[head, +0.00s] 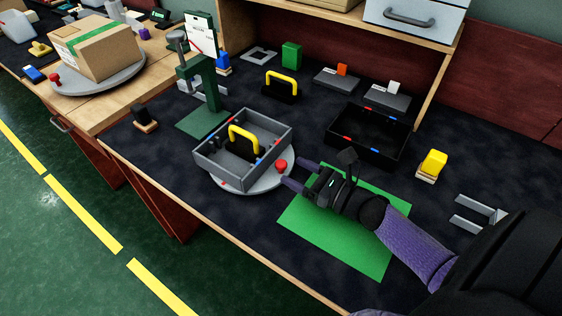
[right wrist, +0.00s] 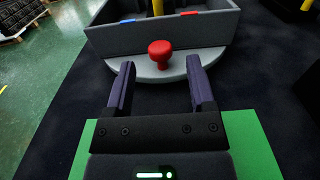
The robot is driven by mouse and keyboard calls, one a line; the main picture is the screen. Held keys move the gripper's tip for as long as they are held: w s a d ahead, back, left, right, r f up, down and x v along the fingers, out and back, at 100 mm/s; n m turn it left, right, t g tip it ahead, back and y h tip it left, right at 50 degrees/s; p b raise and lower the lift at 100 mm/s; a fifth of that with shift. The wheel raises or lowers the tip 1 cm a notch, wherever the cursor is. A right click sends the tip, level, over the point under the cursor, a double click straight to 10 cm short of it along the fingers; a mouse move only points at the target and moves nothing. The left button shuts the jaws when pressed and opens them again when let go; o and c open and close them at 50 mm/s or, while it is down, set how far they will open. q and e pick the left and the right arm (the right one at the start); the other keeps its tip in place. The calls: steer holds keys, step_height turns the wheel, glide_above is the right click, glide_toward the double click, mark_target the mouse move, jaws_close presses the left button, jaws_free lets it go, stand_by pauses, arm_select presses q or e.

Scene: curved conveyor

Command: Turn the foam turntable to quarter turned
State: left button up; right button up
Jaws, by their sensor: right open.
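The foam turntable (head: 262,184) is a light grey disc on the dark worktop, and it also shows in the right wrist view (right wrist: 190,68). A red knob (head: 281,166) stands on its rim on the side facing my right gripper. A grey open box (head: 222,172) with a yellow-handled black item (head: 242,138) inside sits on the disc. My right gripper (head: 292,174) is open and empty, its purple fingers pointing at the knob. In the right wrist view the knob (right wrist: 160,54) lies just beyond and between the fingertips, apart from them. My left gripper is not in view.
A green mat (head: 365,250) lies under my right gripper. A black tray (head: 345,149) stands behind it, and a green press-like stand (head: 205,90) is behind the box. A carton (head: 98,45) sits on another round disc at the far left. The worktop's front edge is close.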

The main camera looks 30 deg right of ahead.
mark_target(286, 167)
steer(key=x, duration=0.4)
steer(key=shift+b, duration=0.3)
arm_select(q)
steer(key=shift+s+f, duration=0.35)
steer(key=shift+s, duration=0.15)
arm_select(e)
steer(key=shift+w+a, duration=0.1)
steer(key=shift+w, duration=0.1)
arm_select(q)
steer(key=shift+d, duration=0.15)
arm_select(e)
steer(key=c, duration=0.7)
steer(key=shift+c, duration=1)
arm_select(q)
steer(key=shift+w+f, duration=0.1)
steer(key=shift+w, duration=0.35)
arm_select(e)
jaws_close()
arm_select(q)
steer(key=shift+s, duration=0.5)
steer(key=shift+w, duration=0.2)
